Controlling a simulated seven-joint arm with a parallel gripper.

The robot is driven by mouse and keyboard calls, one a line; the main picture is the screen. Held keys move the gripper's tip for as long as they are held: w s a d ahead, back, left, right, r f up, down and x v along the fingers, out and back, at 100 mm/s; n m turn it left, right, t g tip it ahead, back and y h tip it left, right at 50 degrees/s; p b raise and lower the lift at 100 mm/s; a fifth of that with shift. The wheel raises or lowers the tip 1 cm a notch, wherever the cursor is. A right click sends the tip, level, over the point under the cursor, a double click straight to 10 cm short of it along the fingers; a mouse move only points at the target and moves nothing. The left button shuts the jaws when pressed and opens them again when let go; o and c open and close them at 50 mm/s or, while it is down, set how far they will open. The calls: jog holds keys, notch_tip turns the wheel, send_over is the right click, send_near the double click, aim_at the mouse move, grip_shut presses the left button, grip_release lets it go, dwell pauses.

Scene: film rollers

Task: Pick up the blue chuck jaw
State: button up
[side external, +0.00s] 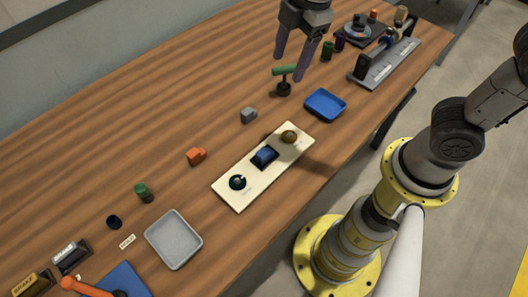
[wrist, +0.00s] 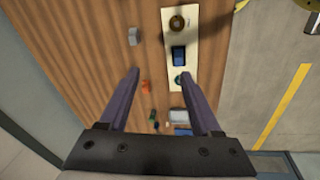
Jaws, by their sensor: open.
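My gripper (side external: 289,69) is open and empty, above the far part of the table near a green-topped stand. Both fingers also show in the wrist view (wrist: 160,80). A dark block with a blue face (side external: 265,157) sits in the middle of a cream board. It shows blue in the wrist view (wrist: 179,55), up and right of the fingers. A small dark navy piece (side external: 114,222) lies on the wood at the lower left. I cannot tell for certain which of these is the blue chuck jaw. Neither is touched by my gripper.
The cream board (side external: 236,198) also carries a brass knob and a dark round piece. A grey block (side external: 249,115), an orange block (side external: 196,156), a green cylinder (side external: 144,192), a blue tray (side external: 325,105) and a grey tray (side external: 173,239) stand around it. The table's left side is mostly clear.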

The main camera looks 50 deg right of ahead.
jog(key=a+f+n+g, duration=0.2)
jog(key=a+f+n, duration=0.1)
jog(key=a+f, duration=0.4)
send_over(263, 151)
jog(key=shift+h, duration=0.4)
jog(key=f, duration=0.8)
jog(key=shift+s+d+f, duration=0.2)
jog(key=shift+s+f, duration=0.05)
jog(key=shift+w+a+f, duration=0.1)
jog(key=shift+f, duration=1.2)
jog(key=shift+w+a+f, duration=0.1)
jog(key=shift+f, duration=1.2)
grip_shut()
